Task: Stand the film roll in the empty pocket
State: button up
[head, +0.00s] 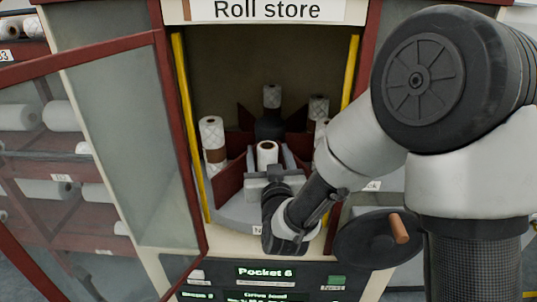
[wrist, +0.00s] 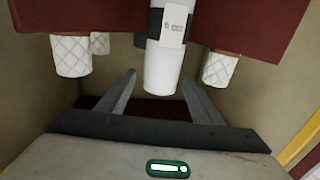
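A plain white roll, which I take for the film roll (head: 267,153), stands upright between dark red dividers at the front of the turntable. In the wrist view the film roll (wrist: 163,68) seems upside down, with a dark band and a small label. My gripper (head: 268,165) reaches in from the front. Its two grey fingers (wrist: 158,88) are apart, one on each side of the roll, with small gaps showing. I see no finger closed on it. The roll's foot and the pocket floor are hidden by my gripper in the head view.
Quilted rolls with brown bands (head: 213,145) stand in other pockets, around a dark central column (head: 269,127). Yellow posts (head: 190,120) flank the opening; a glass door (head: 110,150) hangs open at left. A handwheel (head: 372,241) and a "Pocket 6" display (head: 265,272) are in front.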

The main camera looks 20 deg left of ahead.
jog(key=shift+r+p, duration=0.3)
jog(key=shift+p, duration=0.15)
jog(key=v, duration=0.6)
jog(key=shift+f, duration=0.15)
jog(key=shift+s+d+r+p, duration=0.15)
jog(key=shift+r+p, duration=0.25)
jog(key=shift+p, duration=0.7)
jog(key=shift+f+p, duration=0.1)
jog(key=shift+p, duration=0.55)
jog(key=p+v, duration=0.2)
jog(key=p, duration=0.1)
jog(key=p+v, duration=0.1)
jog(key=p, duration=0.2)
jog(key=p+v, duration=0.2)
jog(key=p, duration=0.1)
jog(key=shift+s+f, duration=0.3)
jog(key=shift+f, duration=0.05)
